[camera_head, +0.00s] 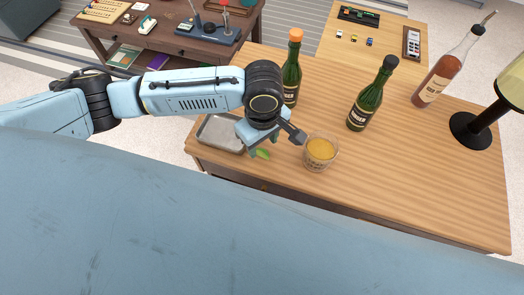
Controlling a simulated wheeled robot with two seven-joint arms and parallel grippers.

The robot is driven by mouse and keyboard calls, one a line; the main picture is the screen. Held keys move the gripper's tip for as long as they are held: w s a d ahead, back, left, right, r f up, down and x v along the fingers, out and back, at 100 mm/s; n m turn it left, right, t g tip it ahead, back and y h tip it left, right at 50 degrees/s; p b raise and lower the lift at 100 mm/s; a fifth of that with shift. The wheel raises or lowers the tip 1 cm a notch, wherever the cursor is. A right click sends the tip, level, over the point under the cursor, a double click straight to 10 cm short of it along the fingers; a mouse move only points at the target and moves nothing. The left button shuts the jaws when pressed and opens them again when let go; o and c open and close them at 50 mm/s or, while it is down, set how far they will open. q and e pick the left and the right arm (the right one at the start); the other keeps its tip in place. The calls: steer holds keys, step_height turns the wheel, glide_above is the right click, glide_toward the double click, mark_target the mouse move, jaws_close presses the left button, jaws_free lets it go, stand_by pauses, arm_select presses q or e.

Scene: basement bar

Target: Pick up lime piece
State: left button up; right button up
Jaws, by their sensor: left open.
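The green lime piece (262,154) lies on the wooden table, just right of the grey metal tray (212,134). My left gripper (275,145) is above and close to the lime piece, with its fingers apart and nothing seen between them. I cannot tell whether a finger touches the lime. My left arm covers part of the tray and the table behind it. My right gripper is out of the picture.
A green bottle with an orange cap (292,70), a dark-capped green bottle (371,95) and an amber bottle (446,72) stand behind. A black-based lamp (470,131) is at right. The front right tabletop is clear.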

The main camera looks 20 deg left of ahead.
arm_select(q)
step_height(320, 180, down, 3)
steer(key=shift+a+r, duration=0.1)
steer(key=shift+a, duration=0.05)
jaws_close()
stand_by(0.4)
